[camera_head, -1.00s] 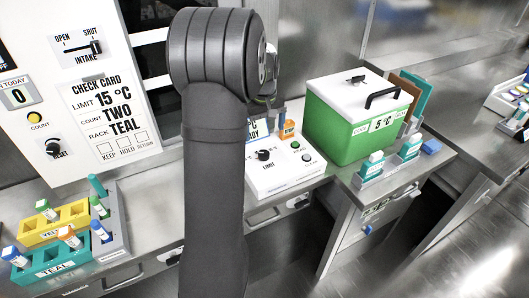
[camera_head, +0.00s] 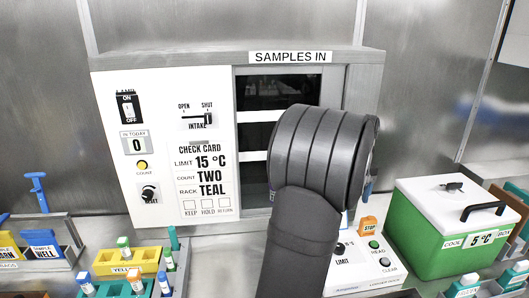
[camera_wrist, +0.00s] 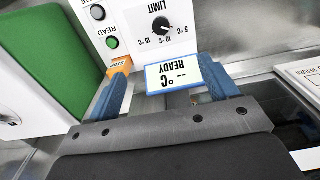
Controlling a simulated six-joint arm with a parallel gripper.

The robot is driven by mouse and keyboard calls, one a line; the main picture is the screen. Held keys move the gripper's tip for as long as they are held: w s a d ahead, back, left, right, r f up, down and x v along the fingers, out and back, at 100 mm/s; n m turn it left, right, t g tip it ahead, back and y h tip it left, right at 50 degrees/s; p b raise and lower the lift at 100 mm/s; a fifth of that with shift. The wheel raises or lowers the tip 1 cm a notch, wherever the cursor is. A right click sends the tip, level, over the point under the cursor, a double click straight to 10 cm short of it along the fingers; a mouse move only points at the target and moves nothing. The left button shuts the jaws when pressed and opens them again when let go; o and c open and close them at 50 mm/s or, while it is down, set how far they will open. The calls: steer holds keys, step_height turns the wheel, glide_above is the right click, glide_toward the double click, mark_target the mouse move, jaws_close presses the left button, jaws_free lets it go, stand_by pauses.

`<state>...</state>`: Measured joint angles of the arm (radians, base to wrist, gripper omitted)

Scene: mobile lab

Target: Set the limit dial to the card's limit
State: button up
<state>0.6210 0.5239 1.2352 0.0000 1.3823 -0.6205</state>
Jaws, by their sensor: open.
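The check card (camera_head: 205,180) on the white panel reads limit 15 °C, count two, rack teal. The limit dial (camera_head: 340,248) is a black knob on the white console (camera_head: 362,277), partly behind my arm in the head view. In the wrist view the limit dial (camera_wrist: 161,26) appears upside down, with marks 5, 10 and 15 °C; I cannot tell its pointer's exact setting. My gripper (camera_wrist: 162,68) is open, its blue fingers apart with nothing held, short of the dial. The display (camera_wrist: 172,75) reads "-- °C READY" and shows between the fingers.
The console also has a green READ button (camera_head: 374,244), a CLEAR button (camera_head: 384,262) and an orange STOP tag (camera_head: 368,226). A green cool box (camera_head: 425,230) stands close right. Yellow (camera_head: 108,262) and teal racks with tubes stand at left.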

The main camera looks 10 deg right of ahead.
steer(key=c, duration=0.3)
steer(key=shift+c, duration=0.3)
step_height(320, 180, down, 19)
steer(key=n, duration=0.5)
steer(key=shift+a+f, duration=0.1)
steer(key=shift+f, duration=0.1)
steer(key=c, duration=1)
